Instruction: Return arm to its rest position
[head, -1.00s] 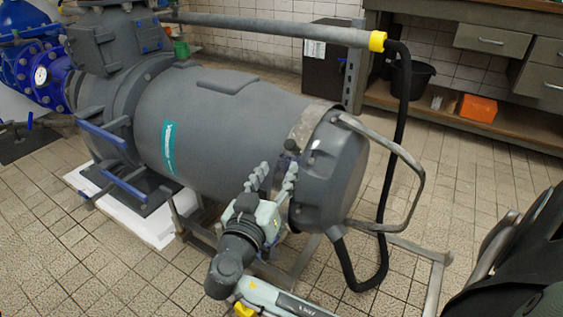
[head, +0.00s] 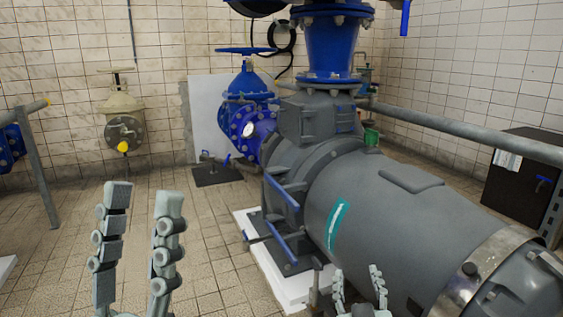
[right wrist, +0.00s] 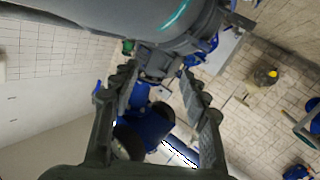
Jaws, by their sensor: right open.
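My left gripper (head: 143,198) stands upright at the lower left of the head view. Its two grey fingers are apart with nothing between them, over the tiled floor. My right gripper (head: 357,273) shows at the bottom centre of the head view, in front of the grey pump body (head: 400,215). Its fingers are spread and empty; the rest of that arm is below the frame. In the right wrist view the right gripper (right wrist: 157,75) is open, with the pump body (right wrist: 120,15) across the top. Whether it touches the pump cannot be told.
Blue valve piping (head: 245,115) joins the pump at the back. A beige valve (head: 120,110) stands by the tiled wall. A blue-ended pipe stand (head: 42,165) is at the far left. Tiled floor (head: 215,215) is open between the left gripper and the pump's white plinth (head: 290,290).

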